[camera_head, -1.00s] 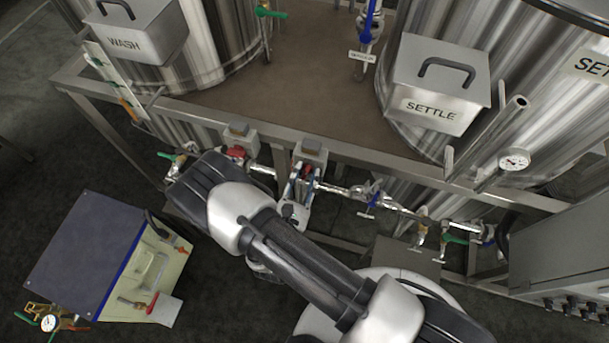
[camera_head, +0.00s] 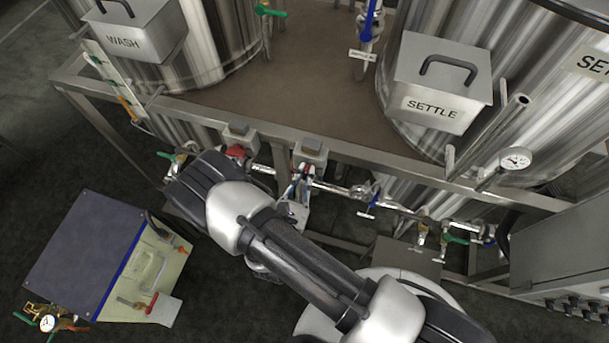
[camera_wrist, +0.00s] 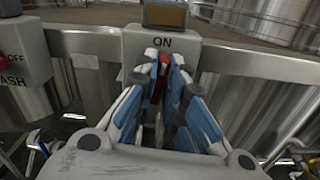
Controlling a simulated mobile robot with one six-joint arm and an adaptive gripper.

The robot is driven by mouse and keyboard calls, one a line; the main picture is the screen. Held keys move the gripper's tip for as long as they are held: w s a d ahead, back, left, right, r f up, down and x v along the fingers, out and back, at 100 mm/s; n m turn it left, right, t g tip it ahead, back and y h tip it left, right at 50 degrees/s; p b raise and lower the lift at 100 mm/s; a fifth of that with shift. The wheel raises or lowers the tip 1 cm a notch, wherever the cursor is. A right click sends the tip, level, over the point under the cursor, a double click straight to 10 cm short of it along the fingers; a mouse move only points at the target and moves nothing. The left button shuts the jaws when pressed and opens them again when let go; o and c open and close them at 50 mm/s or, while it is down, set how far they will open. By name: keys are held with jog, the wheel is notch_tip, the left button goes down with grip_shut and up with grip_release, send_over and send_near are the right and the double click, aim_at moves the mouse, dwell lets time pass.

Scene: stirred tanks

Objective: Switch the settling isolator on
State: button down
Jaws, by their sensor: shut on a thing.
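The settling isolator (camera_head: 311,151) is a grey box on the frame rail below the SETTLE tank. In the wrist view the isolator (camera_wrist: 188,50) carries a dark-framed amber window on top and the word ON above its red handle (camera_wrist: 160,83). The handle stands roughly upright, its upper end close below ON. My gripper (camera_wrist: 164,66), with blue-sided fingers, is shut on the handle, one finger on each side. The fingers hide the lower front of the box and any lettering there. In the head view my gripper (camera_head: 302,182) is at the isolator's front.
The wash isolator (camera_wrist: 20,60), with a red knob and the word OFF, is close on the left. Pipes with valves, such as a blue-handled one (camera_head: 370,205), run below the rail (camera_head: 410,172). A blue-topped cart (camera_head: 90,250) stands at lower left on the floor.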

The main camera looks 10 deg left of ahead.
jog(key=shift+n, duration=0.8)
jog(key=c, duration=1.7)
grip_release()
jog(key=shift+o, duration=0.2)
jog(key=s+a, duration=0.1)
jog(key=s, duration=1.1)
